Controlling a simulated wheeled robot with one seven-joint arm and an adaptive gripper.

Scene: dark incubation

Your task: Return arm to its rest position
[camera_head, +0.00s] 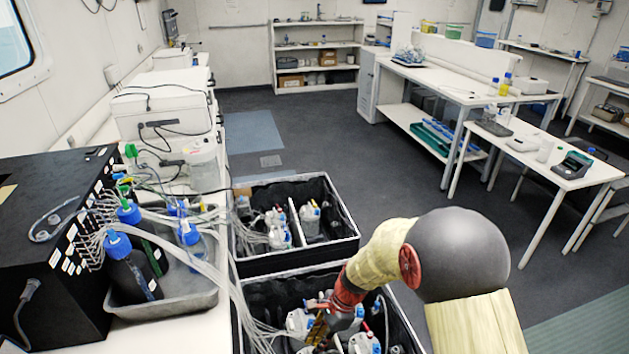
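My arm (465,255) comes in from the lower right, with a pale sleeve and a dark round joint. It reaches left and down over the nearer black crate (290,274). My gripper (318,330) is low over or inside that crate, among white bottles with blue and red fittings. The fingers are small and partly hidden by the wrist and bottles. I cannot tell whether they are open or touching a bottle.
A second black crate (342,215) with bottles stands behind. Clear tubes run left to a grey tray (175,305) with blue-capped bottles beside a black box (45,250). White tables (575,180) stand at right. The floor (390,150) between is clear.

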